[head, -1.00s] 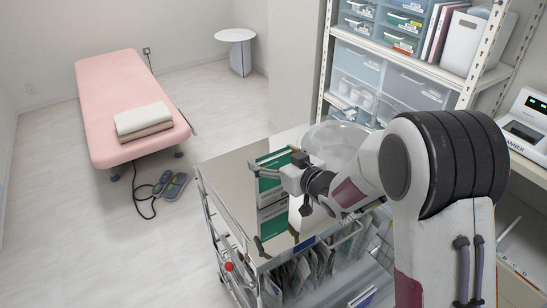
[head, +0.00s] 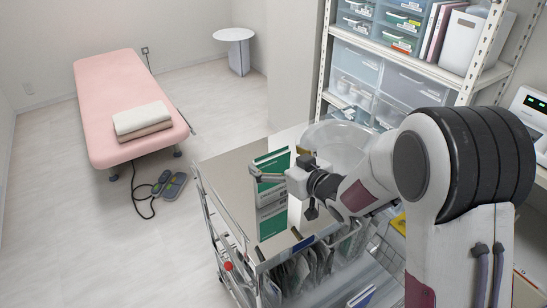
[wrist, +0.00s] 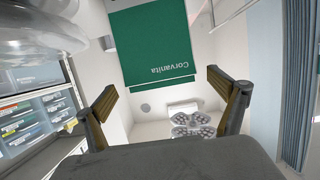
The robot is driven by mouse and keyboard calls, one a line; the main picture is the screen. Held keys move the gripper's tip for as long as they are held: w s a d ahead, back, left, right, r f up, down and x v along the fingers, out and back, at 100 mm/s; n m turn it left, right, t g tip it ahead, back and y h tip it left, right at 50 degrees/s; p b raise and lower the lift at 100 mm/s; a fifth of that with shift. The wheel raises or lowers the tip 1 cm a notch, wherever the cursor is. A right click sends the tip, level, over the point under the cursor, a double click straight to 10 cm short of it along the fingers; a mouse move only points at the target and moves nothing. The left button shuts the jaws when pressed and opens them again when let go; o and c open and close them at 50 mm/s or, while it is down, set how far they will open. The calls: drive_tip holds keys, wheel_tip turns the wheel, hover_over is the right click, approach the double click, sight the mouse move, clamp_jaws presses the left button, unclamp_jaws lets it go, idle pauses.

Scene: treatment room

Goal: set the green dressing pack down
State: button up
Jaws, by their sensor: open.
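The green dressing pack (head: 272,160) stands upright on the shiny steel top of the cart (head: 232,172), and the top mirrors it below. In the wrist view the pack (wrist: 152,48) appears upside down with the word Corvanita, running out of the top of the picture. My gripper (head: 278,166) is open near the pack's upper part, partly covering it in the head view. In the wrist view its two fingers (wrist: 162,90) are spread wide, with nothing held between them. The pack's lower edge is hard to tell from its reflection.
A clear bowl (head: 340,138) is just behind my gripper, at the cart's far right. Shelves with drawers (head: 405,85) rise behind it. A red knob (head: 228,266) is on the cart's near left side. The cart top left of the pack is bare.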

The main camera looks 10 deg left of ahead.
drive_tip(key=v, duration=0.9)
drive_tip(key=shift+s+d+r, duration=0.1)
drive_tip(key=shift+d, duration=0.1)
idle(0.6)
drive_tip(key=s+d+r+m+h, duration=0.2)
drive_tip(key=d+h, duration=0.1)
drive_tip(key=d, duration=0.4)
drive_tip(key=s+d+r+m+h, duration=0.2)
drive_tip(key=s+d+r+h, duration=0.1)
drive_tip(key=d, duration=0.3)
drive_tip(key=s+d+r+m+h, duration=0.1)
drive_tip(key=s+d+r+h, duration=0.15)
drive_tip(key=d, duration=0.45)
drive_tip(key=s+d+m+g+h, duration=0.1)
drive_tip(key=s+d+m+g, duration=0.1)
drive_tip(key=s, duration=0.9)
drive_tip(key=s+d+f+m+g+h, duration=0.1)
drive_tip(key=s+d+m+g, duration=0.1)
drive_tip(key=s, duration=1)
drive_tip(key=shift+s+g, duration=0.35)
drive_tip(key=shift+g, duration=0.05)
drive_tip(key=shift+d+f, duration=0.1)
